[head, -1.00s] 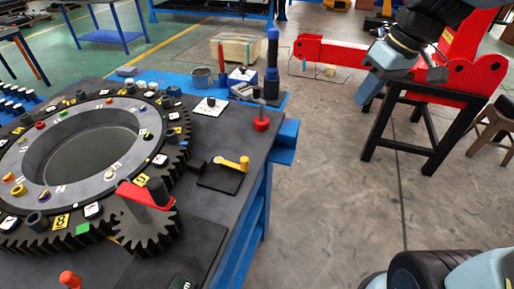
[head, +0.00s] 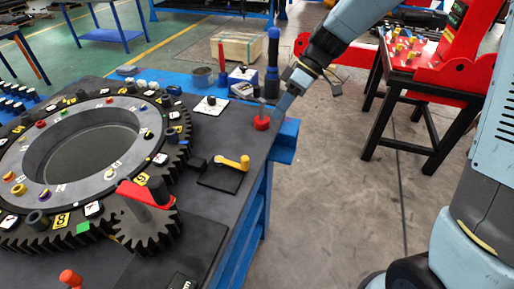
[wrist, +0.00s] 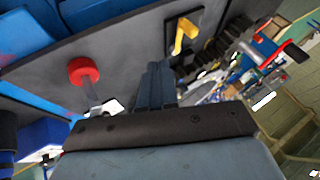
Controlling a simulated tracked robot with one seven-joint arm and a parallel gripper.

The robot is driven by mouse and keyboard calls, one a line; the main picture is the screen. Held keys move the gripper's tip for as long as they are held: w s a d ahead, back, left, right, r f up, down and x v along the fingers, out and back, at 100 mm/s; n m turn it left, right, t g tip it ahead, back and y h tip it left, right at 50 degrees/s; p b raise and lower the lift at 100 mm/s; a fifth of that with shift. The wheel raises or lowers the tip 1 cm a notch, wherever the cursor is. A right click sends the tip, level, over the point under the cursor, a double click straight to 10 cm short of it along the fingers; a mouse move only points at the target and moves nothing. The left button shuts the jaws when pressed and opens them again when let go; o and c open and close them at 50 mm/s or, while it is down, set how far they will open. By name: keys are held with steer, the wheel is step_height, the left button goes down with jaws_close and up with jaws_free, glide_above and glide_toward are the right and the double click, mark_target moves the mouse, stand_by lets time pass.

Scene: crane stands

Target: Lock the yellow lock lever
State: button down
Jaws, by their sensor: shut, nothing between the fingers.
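The yellow lock lever (head: 232,162) lies on a black plate (head: 219,178) near the right edge of the dark table. Its knob end points right in the head view. In the wrist view the lever (wrist: 184,34) shows beyond my fingertips, near the top. My gripper (head: 283,106) is shut and empty, above the table's right edge, up and to the right of the lever and apart from it. In the wrist view its fingers (wrist: 155,82) are together and point toward the table, left of and below the lever.
A red-capped post (head: 262,124) stands close to my gripper; it also shows in the wrist view (wrist: 83,70). A large gear ring (head: 60,226) and a small gear with a red arm (head: 146,230) lie left of the lever. Open floor lies right of the table.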

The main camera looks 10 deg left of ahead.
steer(key=shift+f, duration=0.1)
steer(key=x, duration=1)
steer(key=shift+s, duration=0.1)
steer(key=shift+s+a, duration=0.2)
steer(key=shift+s, duration=1)
steer(key=shift+s+a, duration=0.15)
steer(key=shift+s, duration=0.5)
steer(key=shift+w+d, duration=0.1)
steer(key=shift+d, duration=0.25)
steer(key=shift+a, duration=0.4)
steer(key=shift+d, duration=0.1)
steer(key=shift+m, duration=0.3)
